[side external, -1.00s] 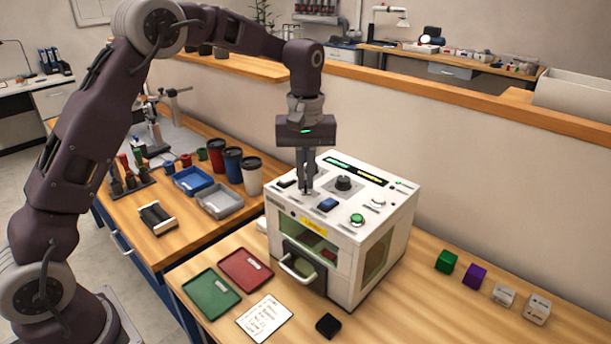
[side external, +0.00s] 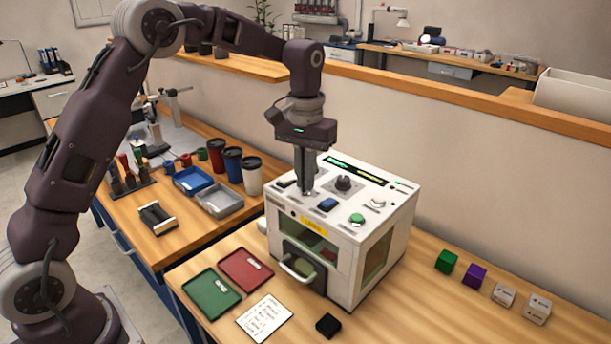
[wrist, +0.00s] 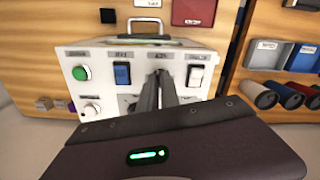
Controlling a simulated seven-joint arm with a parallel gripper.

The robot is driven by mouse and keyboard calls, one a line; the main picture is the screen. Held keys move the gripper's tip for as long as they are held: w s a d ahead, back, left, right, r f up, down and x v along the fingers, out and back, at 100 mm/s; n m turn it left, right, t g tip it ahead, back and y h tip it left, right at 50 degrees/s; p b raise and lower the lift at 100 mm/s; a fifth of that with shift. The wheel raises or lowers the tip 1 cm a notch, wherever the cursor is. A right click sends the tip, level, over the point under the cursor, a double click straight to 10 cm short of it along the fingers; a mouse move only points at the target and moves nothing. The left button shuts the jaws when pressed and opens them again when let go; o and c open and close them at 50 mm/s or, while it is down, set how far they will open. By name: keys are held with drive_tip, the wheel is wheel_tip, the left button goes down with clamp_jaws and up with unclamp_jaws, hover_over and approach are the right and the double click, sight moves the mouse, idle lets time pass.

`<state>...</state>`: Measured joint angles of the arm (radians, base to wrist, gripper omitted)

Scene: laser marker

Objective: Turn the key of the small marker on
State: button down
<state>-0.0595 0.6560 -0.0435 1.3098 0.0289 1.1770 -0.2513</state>
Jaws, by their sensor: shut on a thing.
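The small marker (side external: 345,265) is a white box on the wooden table, with a control panel on its sloped top. My gripper (side external: 308,191) points down at the panel's front left part, left of the blue switch (side external: 328,204). Its fingers are shut on the key, which they hide in both views. In the wrist view the fingertips (wrist: 159,76) meet the panel between the blue rocker (wrist: 122,74) and a white rocker (wrist: 196,76). A green button (side external: 357,219) and a black knob (side external: 344,183) are on the panel too.
A green tray (side external: 211,295), a red tray (side external: 246,270), a written card (side external: 264,317) and a black block (side external: 328,325) lie in front of the marker. Several small cubes stand at right. Cups (side external: 252,175) and bins stand at left.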

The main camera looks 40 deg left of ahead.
drive_tip(key=m, duration=0.6)
drive_tip(key=shift+r, duration=0.1)
drive_tip(key=m, duration=0.5)
drive_tip(key=shift+m, duration=0.4)
idle(0.3)
drive_tip(key=c, duration=1.6)
unclamp_jaws()
wheel_tip(320, 180, up, 7)
